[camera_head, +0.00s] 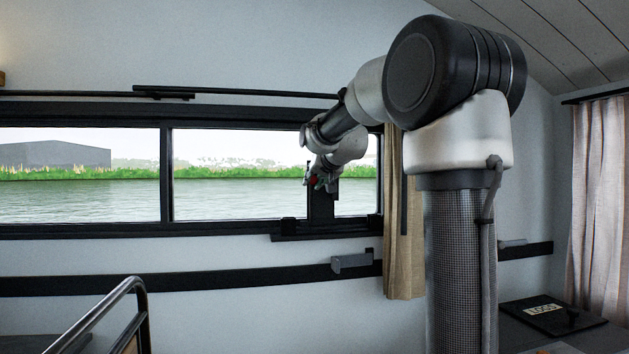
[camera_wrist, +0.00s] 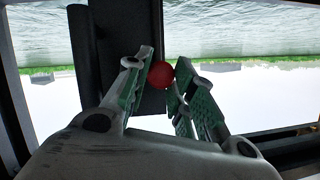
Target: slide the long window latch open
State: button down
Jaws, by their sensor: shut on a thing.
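The window (camera_head: 245,175) is a long dark-framed one in the wall. A dark upright bar (camera_head: 321,207) stands in its right part; it also shows in the wrist view (camera_wrist: 126,30). A round red knob (camera_wrist: 161,74) sits beside this bar and looks like the latch's handle; the latch's full length cannot be made out. My gripper (camera_wrist: 164,69) is shut on the red knob, one green-padded finger on each side. In the head view my gripper (camera_head: 315,180) is at the upright bar, with a bit of red at its fingers.
A tan curtain (camera_head: 404,270) hangs right of the window, partly behind my arm. A dark rail with a grey bracket (camera_head: 351,262) runs below the window. A bent metal tube (camera_head: 100,305) stands at the lower left. A dark counter (camera_head: 590,335) is at the lower right.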

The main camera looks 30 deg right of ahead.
notch_tip(320, 180, up, 2)
jog(key=shift+r, duration=0.1)
jog(key=c, duration=1.2)
grip_release()
jog(key=v, duration=1.2)
jog(key=s+f+n+g, duration=0.1)
jog(key=s+f+g, duration=0.25)
jog(key=f, duration=0.65)
jog(key=s+a+f+n+g, duration=0.1)
jog(key=s+a+f+g, duration=0.1)
jog(key=s+f, duration=0.5)
jog(key=s+a+f+n+g+y, duration=0.1)
jog(key=s+a+f+n+g, duration=0.1)
jog(key=s+f, duration=0.5)
jog(key=s+a+f+n+g+y, duration=0.1)
jog(key=s+a+f+g, duration=0.1)
jog(key=s+a+f, duration=0.2)
jog(key=shift+s+a+f+n, duration=0.1)
jog(key=shift+s+f, duration=0.45)
jog(key=shift+s, duration=0.65)
jog(key=shift+s+d+f+n, duration=0.1)
jog(key=shift+s+f, duration=0.4)
jog(key=shift+s, duration=0.7)
jog(key=shift+s+a+f+n, duration=0.1)
jog(key=shift+s+f, duration=0.45)
jog(key=shift+s, duration=0.6)
